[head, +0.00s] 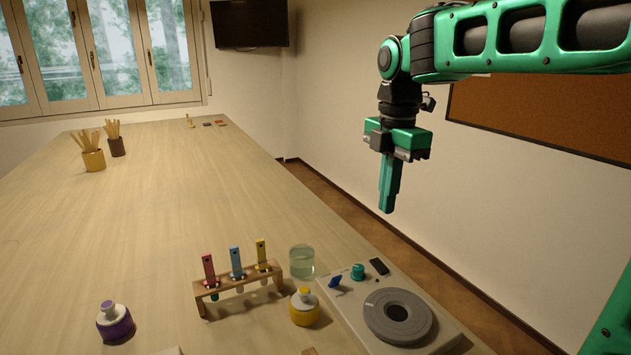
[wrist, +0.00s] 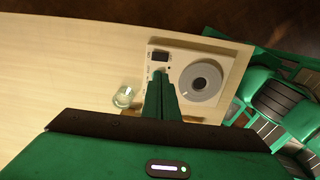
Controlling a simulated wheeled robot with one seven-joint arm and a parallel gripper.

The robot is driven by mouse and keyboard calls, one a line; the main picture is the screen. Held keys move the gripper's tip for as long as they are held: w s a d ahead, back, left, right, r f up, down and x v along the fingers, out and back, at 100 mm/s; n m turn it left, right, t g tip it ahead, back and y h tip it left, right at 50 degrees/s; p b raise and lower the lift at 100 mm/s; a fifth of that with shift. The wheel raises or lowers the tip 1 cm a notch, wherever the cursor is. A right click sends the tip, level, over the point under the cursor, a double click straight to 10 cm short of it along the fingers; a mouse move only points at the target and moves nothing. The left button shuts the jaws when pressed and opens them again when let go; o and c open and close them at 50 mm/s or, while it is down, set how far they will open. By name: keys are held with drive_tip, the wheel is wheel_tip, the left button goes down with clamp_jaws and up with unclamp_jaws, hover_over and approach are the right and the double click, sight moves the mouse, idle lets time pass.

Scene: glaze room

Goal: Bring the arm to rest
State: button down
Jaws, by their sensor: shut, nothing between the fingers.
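My gripper (head: 388,208) is green, points straight down and hangs in the air, beyond and above the scale-like device at the table's right edge. Its fingers are together with nothing between them. In the wrist view the closed fingers (wrist: 160,80) reach up from the bottom middle, in front of the device's left part. My arm comes in from the upper right in the head view, its upper link stretched roughly level.
A device with a grey round plate (head: 397,314) sits at the table's right edge. The table's middle is clear.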

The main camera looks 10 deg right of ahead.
drive_tip(key=s+d+f+m, duration=0.7)
drive_tip(key=s+f+m, duration=0.1)
drive_tip(key=s+m, duration=0.4)
drive_tip(key=s+d+f+m, duration=0.7)
drive_tip(key=s+m, duration=0.4)
drive_tip(key=m, duration=0.4)
drive_tip(key=shift+s+f, duration=0.4)
drive_tip(key=shift+f, duration=0.05)
